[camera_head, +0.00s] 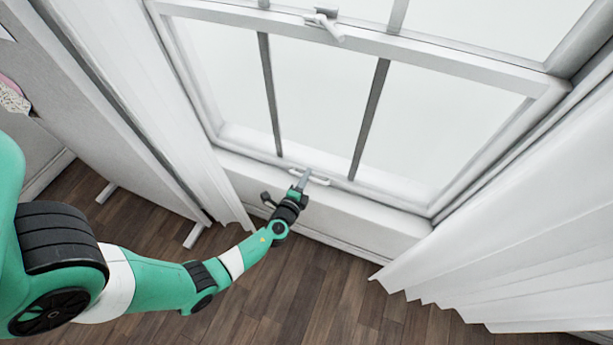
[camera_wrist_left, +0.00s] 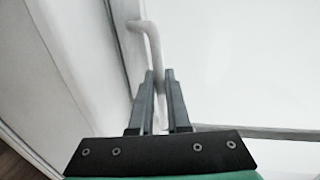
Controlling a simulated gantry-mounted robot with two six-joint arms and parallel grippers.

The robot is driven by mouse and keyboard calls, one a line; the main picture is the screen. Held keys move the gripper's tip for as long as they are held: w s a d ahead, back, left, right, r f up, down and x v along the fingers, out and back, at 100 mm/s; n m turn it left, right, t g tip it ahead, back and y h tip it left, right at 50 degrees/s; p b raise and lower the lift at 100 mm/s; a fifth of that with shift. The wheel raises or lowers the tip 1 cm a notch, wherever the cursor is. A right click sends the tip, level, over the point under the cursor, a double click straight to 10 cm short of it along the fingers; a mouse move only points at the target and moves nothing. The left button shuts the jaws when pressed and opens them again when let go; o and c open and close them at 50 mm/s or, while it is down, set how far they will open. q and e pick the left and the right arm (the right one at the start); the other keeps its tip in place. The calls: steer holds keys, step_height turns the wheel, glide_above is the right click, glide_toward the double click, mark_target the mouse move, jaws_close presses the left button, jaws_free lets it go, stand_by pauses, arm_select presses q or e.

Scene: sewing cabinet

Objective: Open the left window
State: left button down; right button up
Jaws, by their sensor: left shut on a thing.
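The white-framed sash window (camera_head: 359,184) fills the upper middle of the head view. Its lower sash has dark vertical bars and a small white handle (camera_head: 318,179) on the bottom rail. My left gripper (camera_head: 303,181) is at this handle. In the left wrist view the left gripper (camera_wrist_left: 160,84) is shut on the white bar of the handle (camera_wrist_left: 152,40), which runs between the two fingers. The far end of the handle bends toward the frame. A white latch (camera_head: 325,24) sits on the meeting rail above. My right gripper is not in view.
White curtains hang on the left (camera_head: 150,95) and on the right (camera_head: 520,215) of the window. A white panel on feet stands at the left. The dark wood floor (camera_head: 310,295) below the window is clear.

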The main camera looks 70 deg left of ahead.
arm_select(q)
steer(key=p, duration=2.2)
glide_toward(313, 112)
steer(key=x, duration=0.5)
steer(key=shift+w+r, duration=0.1)
steer(key=shift+w, duration=0.05)
steer(key=c, duration=0.9)
jaws_free()
steer(key=shift+d, duration=0.1)
steer(key=v, duration=1.1)
steer(key=shift+s+p, duration=0.3)
steer(key=shift+p, duration=0.1)
